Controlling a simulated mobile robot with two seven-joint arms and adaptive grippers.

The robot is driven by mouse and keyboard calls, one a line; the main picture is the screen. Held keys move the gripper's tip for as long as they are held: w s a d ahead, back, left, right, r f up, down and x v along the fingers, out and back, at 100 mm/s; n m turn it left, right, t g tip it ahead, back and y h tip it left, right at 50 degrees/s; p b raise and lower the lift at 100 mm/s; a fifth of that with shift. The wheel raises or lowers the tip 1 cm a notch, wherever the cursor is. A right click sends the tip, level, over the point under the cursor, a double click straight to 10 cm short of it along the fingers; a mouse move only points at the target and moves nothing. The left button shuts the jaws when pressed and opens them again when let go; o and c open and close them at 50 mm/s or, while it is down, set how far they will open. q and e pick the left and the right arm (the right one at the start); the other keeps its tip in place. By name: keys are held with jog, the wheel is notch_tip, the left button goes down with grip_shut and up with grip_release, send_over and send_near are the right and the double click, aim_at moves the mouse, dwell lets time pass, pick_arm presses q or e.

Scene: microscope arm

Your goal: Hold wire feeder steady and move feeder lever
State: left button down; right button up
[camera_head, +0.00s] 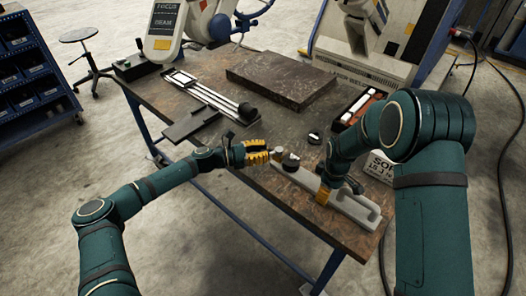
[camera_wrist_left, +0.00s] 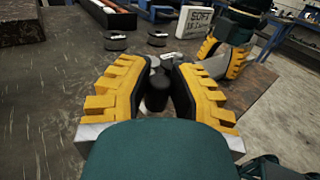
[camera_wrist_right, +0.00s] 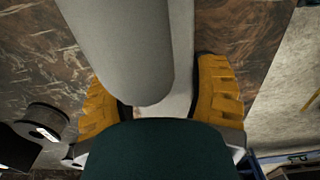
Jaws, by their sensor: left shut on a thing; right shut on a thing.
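The wire feeder (camera_head: 348,207) is a long pale grey body lying along the table's near right edge, with a loop handle at its right end. My right gripper (camera_head: 325,190) comes down over its middle and is shut on it; in the right wrist view its yellow fingers (camera_wrist_right: 160,100) stand on either side of the grey body (camera_wrist_right: 182,60). My left gripper (camera_head: 272,156) is at the feeder's left end, by a dark round spool (camera_head: 291,160). In the left wrist view its fingers (camera_wrist_left: 160,70) close around a dark stubby part (camera_wrist_left: 157,92), apparently the feeder lever, mostly hidden.
A dark slab (camera_head: 282,80) and a rail device (camera_head: 205,95) lie farther back on the table (camera_head: 215,145). A small dark disc (camera_head: 314,138), a red-edged tray (camera_head: 362,107) and a lettered white box (camera_head: 380,167) are near my right arm. A welder (camera_head: 365,65) stands behind.

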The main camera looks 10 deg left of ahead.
pick_arm(q)
jog(key=c, duration=1)
grip_release()
jog(key=shift+a+f, duration=0.1)
pick_arm(e)
jog(key=shift+d, duration=0.15)
pick_arm(q)
jog(key=shift+o, duration=1.1)
jog(key=v, duration=1.1)
jog(key=shift+s+a, duration=0.15)
jog(key=shift+a, duration=0.25)
pick_arm(e)
jog(key=o, duration=1.4)
jog(key=shift+c, duration=0.2)
